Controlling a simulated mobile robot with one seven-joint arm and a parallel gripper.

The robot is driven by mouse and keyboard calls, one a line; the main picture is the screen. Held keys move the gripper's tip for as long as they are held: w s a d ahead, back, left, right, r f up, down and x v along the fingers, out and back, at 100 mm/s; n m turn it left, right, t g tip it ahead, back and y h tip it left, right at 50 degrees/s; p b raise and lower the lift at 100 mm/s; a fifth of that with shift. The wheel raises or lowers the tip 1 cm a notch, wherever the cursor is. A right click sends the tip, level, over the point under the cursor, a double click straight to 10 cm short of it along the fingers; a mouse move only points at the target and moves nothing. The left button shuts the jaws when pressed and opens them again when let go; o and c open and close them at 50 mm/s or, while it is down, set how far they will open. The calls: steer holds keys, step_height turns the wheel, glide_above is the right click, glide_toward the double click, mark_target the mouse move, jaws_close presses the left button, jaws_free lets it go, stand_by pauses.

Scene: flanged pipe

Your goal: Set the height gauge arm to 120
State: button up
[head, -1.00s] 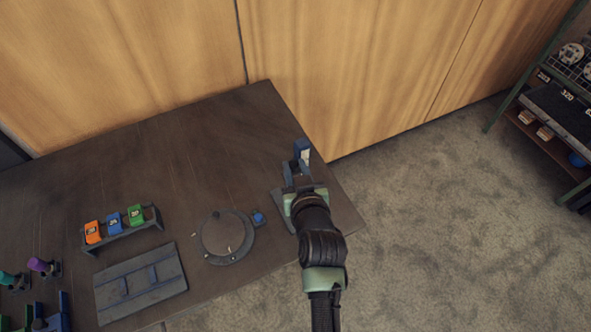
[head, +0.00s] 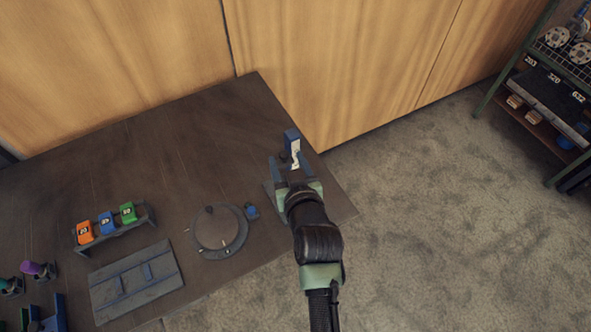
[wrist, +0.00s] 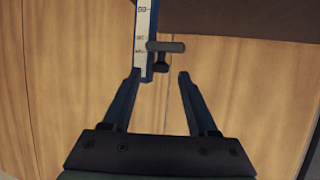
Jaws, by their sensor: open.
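The height gauge (head: 292,143) stands near the table's right end, a blue upright with a white marked scale. In the wrist view its scale (wrist: 144,30) shows, but the numbers are too small and blurred to read surely. A dark gauge arm (wrist: 168,46) sticks out to the right from the scale, with a short dark piece below it. My gripper (head: 287,167) is at the gauge, partly hiding its base. In the wrist view my gripper (wrist: 159,76) is open and empty. The gauge arm lies just beyond the fingertips; contact is not visible.
A round plate (head: 219,229) and a small blue piece (head: 252,212) lie left of the gauge. A rack (head: 112,229) holds orange, blue and green numbered blocks, with a grey plate (head: 137,284) in front. A shelf (head: 545,100) stands far right. Wooden panels (head: 340,60) rise behind the table.

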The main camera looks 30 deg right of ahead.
steer(key=b+v, duration=0.1)
steer(key=v, duration=1)
steer(key=shift+s+b, duration=0.35)
steer(key=shift+s, duration=0.05)
steer(key=shift+a+r, duration=0.1)
steer(key=shift+r, duration=0.05)
steer(key=w+a+r+n+t, duration=0.1)
steer(key=w+a+r+t, duration=0.15)
steer(key=r, duration=0.65)
steer(key=w+a+r+t, duration=0.2)
steer(key=w+r, duration=0.2)
steer(key=r, duration=0.6)
steer(key=w+a+r+n+t, duration=0.1)
steer(key=w+a+r+t, duration=0.15)
steer(key=r, duration=0.65)
steer(key=s+a+r+t+y, duration=0.1)
steer(key=s+a+r+t, duration=0.1)
steer(key=r, duration=0.6)
steer(key=s+a+r+t+y, duration=0.1)
steer(key=s+a+r+t, duration=0.2)
steer(key=r, duration=0.5)
steer(key=s+a+r+t+y, duration=0.1)
steer(key=s+a+r+t, duration=0.1)
steer(key=r, duration=0.6)
steer(key=shift+s+a+r+n, duration=0.15)
steer(key=shift+s+r+n, duration=0.15)
steer(key=shift+s, duration=0.45)
steer(key=shift+f, duration=0.1)
